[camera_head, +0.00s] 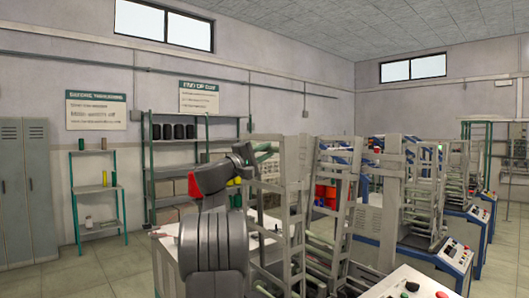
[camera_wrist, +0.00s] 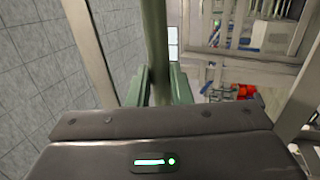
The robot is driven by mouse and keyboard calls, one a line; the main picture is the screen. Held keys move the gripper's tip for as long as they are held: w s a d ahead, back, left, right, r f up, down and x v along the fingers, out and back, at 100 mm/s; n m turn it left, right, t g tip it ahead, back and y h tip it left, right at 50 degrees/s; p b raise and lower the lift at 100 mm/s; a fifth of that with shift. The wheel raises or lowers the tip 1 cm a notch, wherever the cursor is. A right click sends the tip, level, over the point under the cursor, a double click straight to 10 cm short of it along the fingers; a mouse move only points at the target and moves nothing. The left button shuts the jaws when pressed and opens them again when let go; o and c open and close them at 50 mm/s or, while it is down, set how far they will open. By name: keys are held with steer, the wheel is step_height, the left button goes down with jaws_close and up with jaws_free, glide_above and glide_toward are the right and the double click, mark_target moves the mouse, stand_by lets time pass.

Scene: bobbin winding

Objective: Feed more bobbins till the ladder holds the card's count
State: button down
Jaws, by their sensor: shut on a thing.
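In the wrist view my gripper (camera_wrist: 160,82) is shut on a long grey-green bobbin (camera_wrist: 155,38), which runs up out of the top of the picture between the two green fingers. In the head view my arm reaches up beside a pale metal ladder frame (camera_head: 298,205); a bit of green shows at the wrist, but the fingers are too small to make out. Pale ladder posts (camera_wrist: 88,45) stand on both sides of the bobbin in the wrist view. No readable count card shows, and I cannot tell how many bobbins the ladder holds.
More winding machines (camera_head: 440,245) with blue frames stand to the right. Red containers (camera_head: 326,194) stand behind the ladder. A shelf rack (camera_head: 177,157) with dark spools and boxes, a green side stand (camera_head: 96,188) and lockers (camera_head: 24,185) line the back wall. Floor is open at left.

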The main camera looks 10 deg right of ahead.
steer(key=shift+f+b, duration=0.4)
steer(key=shift+f, duration=0.45)
steer(key=f+b, duration=0.2)
steer(key=f, duration=0.1)
steer(key=f+b, duration=0.3)
steer(key=shift+w+d+b, duration=0.1)
steer(key=shift+d+b, duration=0.1)
steer(key=shift+b, duration=0.1)
step_height(320, 180, down, 4)
steer(key=b, duration=0.4)
steer(key=shift+d+f, duration=0.1)
steer(key=c, duration=0.9)
jaws_free()
